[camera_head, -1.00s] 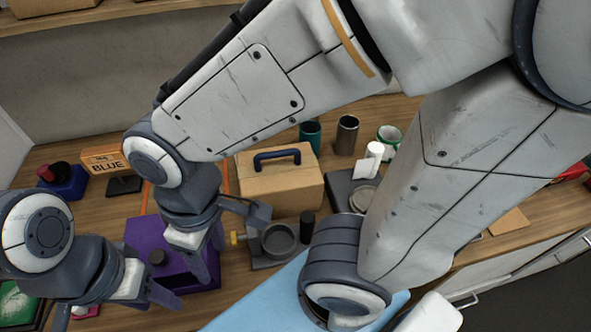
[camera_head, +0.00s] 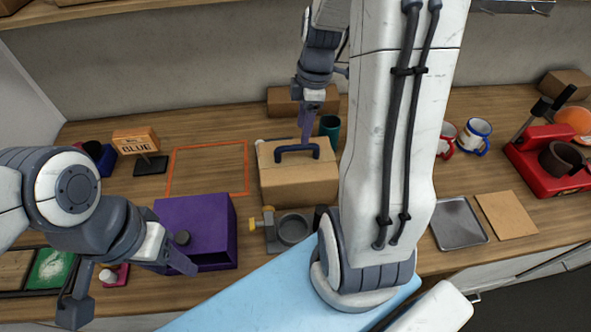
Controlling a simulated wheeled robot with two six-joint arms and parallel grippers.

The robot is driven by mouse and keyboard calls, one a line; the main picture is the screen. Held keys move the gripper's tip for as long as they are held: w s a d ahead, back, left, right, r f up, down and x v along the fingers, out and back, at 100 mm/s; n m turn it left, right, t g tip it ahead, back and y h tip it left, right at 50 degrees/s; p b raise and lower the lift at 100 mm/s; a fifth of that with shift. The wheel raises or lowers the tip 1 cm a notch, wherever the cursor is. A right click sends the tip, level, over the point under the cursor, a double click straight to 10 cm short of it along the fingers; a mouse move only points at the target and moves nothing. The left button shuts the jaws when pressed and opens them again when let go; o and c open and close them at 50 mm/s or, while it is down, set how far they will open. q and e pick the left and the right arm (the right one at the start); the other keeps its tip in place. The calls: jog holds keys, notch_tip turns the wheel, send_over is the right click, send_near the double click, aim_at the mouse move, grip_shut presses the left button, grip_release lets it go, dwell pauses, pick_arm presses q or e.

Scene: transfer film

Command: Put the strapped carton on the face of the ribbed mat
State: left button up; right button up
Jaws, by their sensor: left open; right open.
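A brown carton (camera_head: 290,185) with a dark blue strap handle (camera_head: 297,149) on top stands upright near the middle of the table; I take it as the strapped carton. My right gripper (camera_head: 322,108) is open and empty beyond the carton's back edge, one finger pointing down close behind the handle; contact cannot be told. My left gripper (camera_head: 128,286) is open and empty at the front left, beside the purple box (camera_head: 200,220). I cannot make out a ribbed mat; my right arm hides part of the table.
An orange outlined square (camera_head: 208,168) of bare table lies left of the carton. A grey clamp-like fixture (camera_head: 290,229) stands in front of it, a teal cup (camera_head: 330,128) and another box (camera_head: 284,100) behind. A metal tray (camera_head: 458,222) and red machine (camera_head: 540,160) are right.

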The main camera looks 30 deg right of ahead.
aim_at(297, 146)
notch_tip(297, 146, down, 2)
jog(key=shift+a+f, duration=0.1)
jog(key=shift+a, duration=0.05)
jog(key=f, duration=0.1)
jog(key=f+p, duration=0.1)
jog(key=a+f+p, duration=0.1)
jog(key=f, duration=0.1)
jog(key=shift+w+f, duration=0.1)
jog(key=shift+w, duration=0.25)
jog(key=shift+w+f, duration=0.1)
jog(key=shift+f, duration=0.55)
grip_shut()
jog(key=shift+w+r, duration=0.1)
jog(key=shift+r, duration=0.05)
dwell(0.4)
